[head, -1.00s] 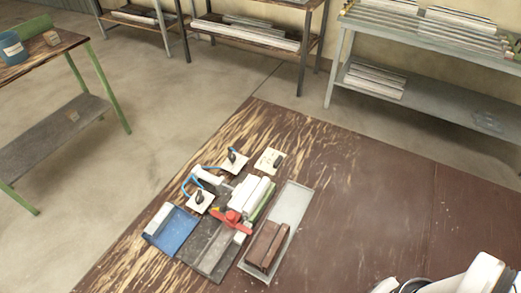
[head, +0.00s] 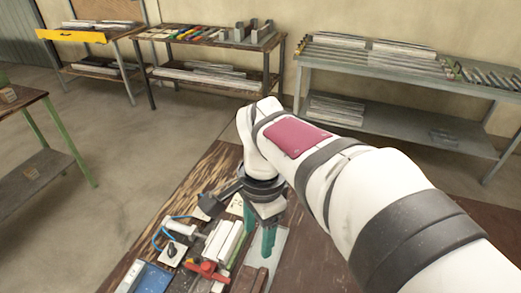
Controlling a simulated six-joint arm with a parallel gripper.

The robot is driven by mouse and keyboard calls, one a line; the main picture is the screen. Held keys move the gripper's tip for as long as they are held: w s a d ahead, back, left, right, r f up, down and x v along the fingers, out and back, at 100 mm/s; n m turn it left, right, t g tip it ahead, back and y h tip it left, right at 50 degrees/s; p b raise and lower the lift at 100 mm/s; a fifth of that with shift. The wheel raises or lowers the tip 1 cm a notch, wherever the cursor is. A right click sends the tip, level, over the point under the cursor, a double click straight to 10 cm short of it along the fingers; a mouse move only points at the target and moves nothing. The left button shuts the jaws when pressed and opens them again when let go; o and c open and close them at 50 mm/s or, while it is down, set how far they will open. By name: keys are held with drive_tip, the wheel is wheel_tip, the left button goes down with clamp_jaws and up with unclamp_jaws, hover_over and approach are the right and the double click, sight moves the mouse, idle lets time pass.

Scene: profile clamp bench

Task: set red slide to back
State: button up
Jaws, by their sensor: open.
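The red slide (head: 207,271) sits on the clamp fixture near the bottom of the head view, at the front end of the pale profiles (head: 224,240). It has a raised red part across it. My gripper (head: 259,238) hangs over the bench just right of the profiles, behind and to the right of the red slide and apart from it. Its teal fingers point down and are open, with nothing seen between them. My gripper hides part of the bench and tray behind it. The front of the fixture is cut off by the picture's bottom edge.
A blue tray (head: 152,279) lies left of the fixture. A grey tray (head: 279,241) with brown blocks (head: 250,280) lies to the right. My arm covers the bench's right side.

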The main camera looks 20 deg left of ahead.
drive_tip(key=m, duration=0.1)
approach(206, 265)
drive_tip(key=f, duration=0.8)
drive_tip(key=shift+s+a+f, duration=0.15)
drive_tip(key=shift+s+f, duration=0.05)
drive_tip(key=shift+s, duration=0.05)
clamp_jaws()
drive_tip(key=shift+r, duration=0.1)
idle(0.5)
